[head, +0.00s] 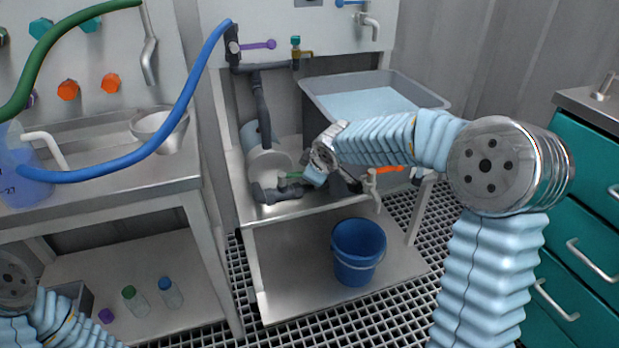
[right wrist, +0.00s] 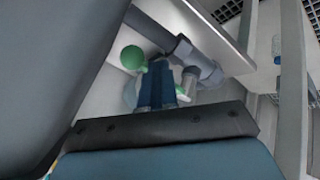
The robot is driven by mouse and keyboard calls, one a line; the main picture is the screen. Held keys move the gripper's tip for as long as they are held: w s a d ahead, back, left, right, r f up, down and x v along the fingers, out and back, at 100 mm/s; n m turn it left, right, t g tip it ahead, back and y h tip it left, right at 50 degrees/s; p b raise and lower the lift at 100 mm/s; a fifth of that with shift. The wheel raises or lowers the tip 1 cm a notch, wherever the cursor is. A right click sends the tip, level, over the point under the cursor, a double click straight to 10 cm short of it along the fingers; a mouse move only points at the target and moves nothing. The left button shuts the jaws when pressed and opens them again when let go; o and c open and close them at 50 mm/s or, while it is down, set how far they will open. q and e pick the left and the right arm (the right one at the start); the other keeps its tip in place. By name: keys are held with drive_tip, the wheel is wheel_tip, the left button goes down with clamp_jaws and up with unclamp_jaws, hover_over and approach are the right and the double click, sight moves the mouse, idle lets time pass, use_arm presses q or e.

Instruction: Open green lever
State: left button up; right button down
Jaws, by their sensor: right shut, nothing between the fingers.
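The green lever (head: 290,176) sits on the dark grey pipework (head: 285,193) on the middle bench, and only a small part of it shows in the head view. In the right wrist view, a round green part of the lever (right wrist: 133,57) lies left of the pipe (right wrist: 172,40). My right gripper (right wrist: 157,84) is shut and empty, with its blue fingers pointing at the pipework just below and right of the green part. Whether they touch the lever I cannot tell. My left arm shows at the lower left of the head view, but its gripper does not.
A purple lever (head: 258,44) sits higher on the pipe. A grey tank (head: 420,92) stands behind my right arm, and an orange handle (head: 388,169) is below it. A blue bucket (head: 357,252) stands on the lower shelf. A blue hose (head: 150,145) hangs at left.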

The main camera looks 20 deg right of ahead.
use_arm(q)
drive_tip(key=shift+r, duration=0.15)
use_arm(e)
drive_tip(key=shift+w+d, duration=0.5)
drive_tip(key=shift+w, duration=0.25)
drive_tip(key=shift+r, duration=0.15)
